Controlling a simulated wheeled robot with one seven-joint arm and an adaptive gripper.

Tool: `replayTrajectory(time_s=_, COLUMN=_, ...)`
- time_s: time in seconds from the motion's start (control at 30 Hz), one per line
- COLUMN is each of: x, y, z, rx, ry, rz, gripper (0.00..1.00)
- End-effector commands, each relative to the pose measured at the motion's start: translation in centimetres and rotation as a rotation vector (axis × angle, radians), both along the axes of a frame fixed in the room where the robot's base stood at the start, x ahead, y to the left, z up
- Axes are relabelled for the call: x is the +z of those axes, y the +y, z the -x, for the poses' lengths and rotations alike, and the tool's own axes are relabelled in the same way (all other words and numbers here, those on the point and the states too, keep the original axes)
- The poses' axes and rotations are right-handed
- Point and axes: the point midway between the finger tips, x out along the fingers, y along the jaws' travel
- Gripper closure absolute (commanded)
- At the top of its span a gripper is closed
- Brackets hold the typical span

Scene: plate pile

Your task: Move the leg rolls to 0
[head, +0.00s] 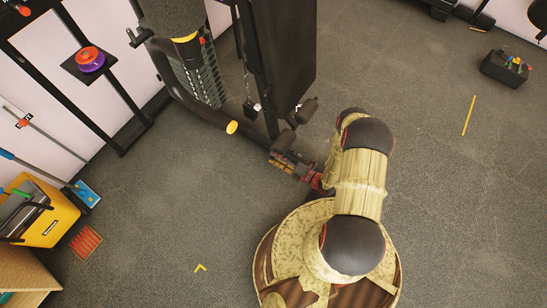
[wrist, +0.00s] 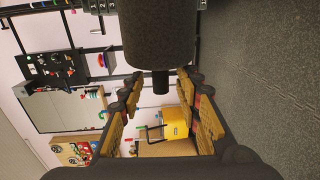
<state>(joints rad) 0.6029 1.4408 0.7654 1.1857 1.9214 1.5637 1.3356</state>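A weight machine (head: 285,65) stands at the top centre of the head view. Dark padded rolls sit low at its front, one of them (head: 308,110) just above and right of my gripper (head: 277,160). In the wrist view a thick black roll (wrist: 160,35) with a narrower dark stub fills the top centre. The stub lies in line with the gap of my gripper (wrist: 160,85), whose fingers are spread on both sides. I see no clear grip on it. Contact is hard to tell.
A yellow mop bucket (head: 48,218) is at the left; it also shows in the wrist view (wrist: 175,123). A rack with red and purple discs (head: 88,60) stands by the wall. A yellow knob (head: 232,127) is on the machine.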

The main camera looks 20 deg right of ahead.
Motion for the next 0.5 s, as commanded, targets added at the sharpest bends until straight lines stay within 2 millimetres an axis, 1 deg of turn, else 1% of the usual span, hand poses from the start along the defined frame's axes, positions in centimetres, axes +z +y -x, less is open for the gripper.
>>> replayTrajectory(time_s=0.1, x=-0.12, y=0.59, z=-0.74, rx=0.002, ry=0.0, rz=0.001, gripper=0.66)
replayTrajectory(time_s=0.2, x=-0.1, y=0.75, z=-1.05, rx=0.0, ry=-0.001, rz=0.0, gripper=0.66)
replayTrajectory(time_s=0.47, x=-0.07, y=0.79, z=-1.14, rx=-0.001, ry=-0.001, rz=0.0, gripper=0.66)
replayTrajectory(time_s=0.5, x=-0.07, y=0.79, z=-1.14, rx=-0.001, ry=-0.001, rz=0.0, gripper=0.68)
